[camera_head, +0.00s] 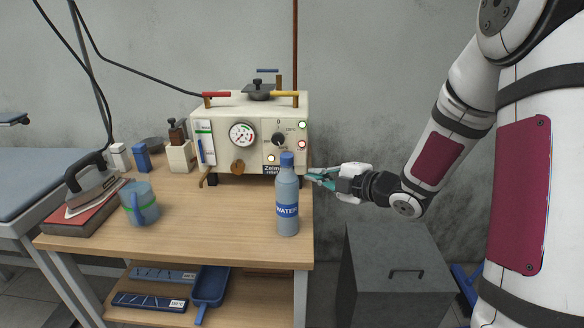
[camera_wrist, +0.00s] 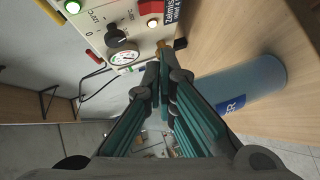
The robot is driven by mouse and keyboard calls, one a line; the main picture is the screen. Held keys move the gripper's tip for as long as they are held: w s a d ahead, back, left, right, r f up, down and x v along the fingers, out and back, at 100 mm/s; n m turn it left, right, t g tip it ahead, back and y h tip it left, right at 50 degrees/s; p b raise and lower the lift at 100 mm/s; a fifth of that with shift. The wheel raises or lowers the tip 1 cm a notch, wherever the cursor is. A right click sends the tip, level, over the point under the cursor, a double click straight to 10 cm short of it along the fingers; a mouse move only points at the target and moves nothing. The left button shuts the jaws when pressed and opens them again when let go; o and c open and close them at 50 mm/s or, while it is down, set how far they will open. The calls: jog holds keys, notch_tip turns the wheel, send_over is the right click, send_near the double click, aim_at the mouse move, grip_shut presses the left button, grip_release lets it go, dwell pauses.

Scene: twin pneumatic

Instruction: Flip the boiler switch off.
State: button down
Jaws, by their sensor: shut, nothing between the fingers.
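The cream boiler (camera_head: 222,112) stands at the back of the wooden table, with a gauge (camera_head: 242,134), a black knob (camera_head: 279,140) and lit lamps on its front. In the wrist view the boiler front (camera_wrist: 95,18) is at the top, with a red part that looks like the switch (camera_wrist: 150,6) cut by the top edge, beside a lit lamp (camera_wrist: 152,23). In the head view the water bottle seems to hide this red part. My gripper (camera_head: 314,177) is shut and empty, just right of the boiler's lower right side. Its fingers (camera_wrist: 161,75) point toward the front panel in the wrist view.
A blue water bottle (camera_head: 287,208) stands upright at the table's front right, close to my gripper; it also shows in the wrist view (camera_wrist: 245,82). A mug (camera_head: 140,205) and an iron (camera_head: 92,185) are at left. A grey cabinet (camera_head: 395,280) stands below my arm.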

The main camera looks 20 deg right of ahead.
jog(key=w+d+b+x, duration=0.1)
jog(key=d+x, duration=0.1)
jog(key=x, duration=1.1)
jog(key=shift+d+f, duration=0.3)
